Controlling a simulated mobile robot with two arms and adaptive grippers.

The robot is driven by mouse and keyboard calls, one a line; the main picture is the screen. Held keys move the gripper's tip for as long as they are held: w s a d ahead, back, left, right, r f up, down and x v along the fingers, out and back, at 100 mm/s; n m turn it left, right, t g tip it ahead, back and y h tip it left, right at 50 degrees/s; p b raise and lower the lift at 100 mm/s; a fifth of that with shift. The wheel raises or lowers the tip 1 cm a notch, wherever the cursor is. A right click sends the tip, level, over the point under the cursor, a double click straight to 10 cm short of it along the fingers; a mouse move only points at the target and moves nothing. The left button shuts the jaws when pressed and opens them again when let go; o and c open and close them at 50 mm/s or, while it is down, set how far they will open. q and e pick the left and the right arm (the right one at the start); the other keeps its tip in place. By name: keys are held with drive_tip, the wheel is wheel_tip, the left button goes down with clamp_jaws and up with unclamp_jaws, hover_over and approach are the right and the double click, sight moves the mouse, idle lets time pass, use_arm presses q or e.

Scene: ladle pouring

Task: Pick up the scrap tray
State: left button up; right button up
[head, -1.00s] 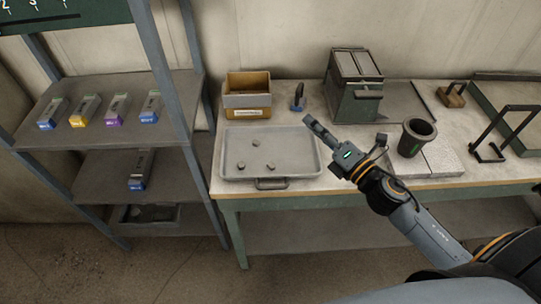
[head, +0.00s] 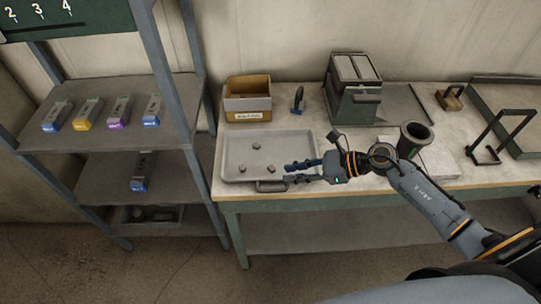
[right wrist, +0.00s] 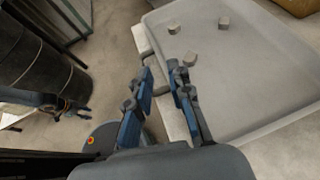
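The scrap tray (head: 294,147) is a shallow grey metal tray at the left of the workbench, with several small grey scrap pieces (head: 256,146) in it. Its dark handle (head: 265,187) is on the front side. My right gripper (head: 289,173) is open, beside the tray's front right corner and right of the handle, its fingers pointing left.
The workbench (head: 320,110) also bears a cardboard bin (head: 247,103) behind the tray, a green box (head: 352,100), a dark cup (head: 414,138) and a black frame handle (head: 500,138). A shelf (head: 110,110) with labelled blocks stands at the left.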

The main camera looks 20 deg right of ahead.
drive_tip(key=shift+x, duration=0.85)
drive_tip(key=shift+w+a+f+p, duration=0.2)
drive_tip(key=shift+w+a+p, duration=0.05)
drive_tip(key=shift+a+p, duration=0.25)
drive_tip(key=p+x, duration=0.1)
drive_tip(key=x, duration=0.2)
drive_tip(key=shift+w+f+p, duration=0.15)
drive_tip(key=shift+f+p, duration=0.1)
drive_tip(key=shift+p, duration=0.05)
drive_tip(key=shift+w+a+f, duration=0.15)
drive_tip(key=shift+a+f, duration=0.1)
drive_tip(key=shift+a, duration=0.05)
